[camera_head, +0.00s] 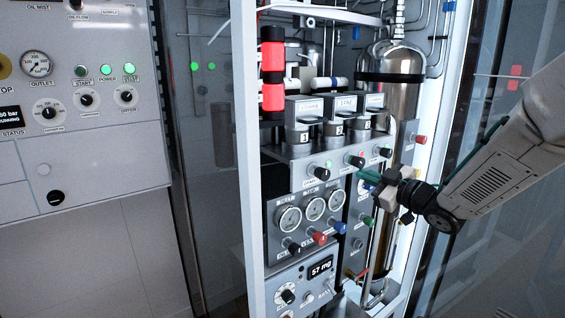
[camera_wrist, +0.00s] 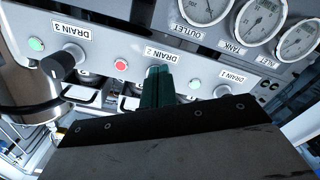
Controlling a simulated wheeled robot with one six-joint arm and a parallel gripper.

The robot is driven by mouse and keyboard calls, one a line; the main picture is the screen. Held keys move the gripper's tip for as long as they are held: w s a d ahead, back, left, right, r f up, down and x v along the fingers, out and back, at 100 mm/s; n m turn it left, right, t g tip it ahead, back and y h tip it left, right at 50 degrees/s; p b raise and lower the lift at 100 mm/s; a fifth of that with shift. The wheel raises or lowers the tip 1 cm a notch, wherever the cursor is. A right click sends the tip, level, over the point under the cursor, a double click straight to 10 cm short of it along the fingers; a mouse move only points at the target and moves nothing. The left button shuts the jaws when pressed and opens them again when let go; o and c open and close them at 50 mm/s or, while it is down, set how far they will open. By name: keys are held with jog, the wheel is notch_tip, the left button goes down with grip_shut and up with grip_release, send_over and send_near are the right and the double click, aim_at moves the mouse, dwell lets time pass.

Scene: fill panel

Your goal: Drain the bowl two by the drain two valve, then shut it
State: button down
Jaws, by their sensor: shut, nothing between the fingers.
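The drain two valve knob (camera_head: 356,161) is a black knob in the middle of a row of three on the grey panel, with a red lamp beside it. In the wrist view its DRAIN 2 label and red lamp (camera_wrist: 121,65) show, but the knob is hidden behind my fingers. My gripper (camera_head: 366,177) is shut and empty, its green fingers just below and right of that knob in the head view. The fingers (camera_wrist: 155,82) also show in the wrist view; contact with the knob cannot be told. The middle bowl (camera_head: 333,129) stands above the panel; its liquid level is unreadable.
The drain 3 knob (camera_wrist: 62,66) has a green lamp. The drain 1 knob is partly hidden. Gauges (camera_head: 314,208) and several coloured knobs sit below the drain row. A white cabinet frame (camera_head: 247,160) borders the left; a steel cylinder (camera_head: 393,90) stands at right.

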jog(key=v, duration=0.6)
jog(key=shift+d+f, duration=0.15)
jog(key=w+a+r, duration=0.1)
jog(key=w+a, duration=0.1)
jog(key=w, duration=0.4)
jog(key=shift+r, duration=0.25)
dwell(0.6)
jog(key=shift+a+r, duration=0.15)
dwell(0.6)
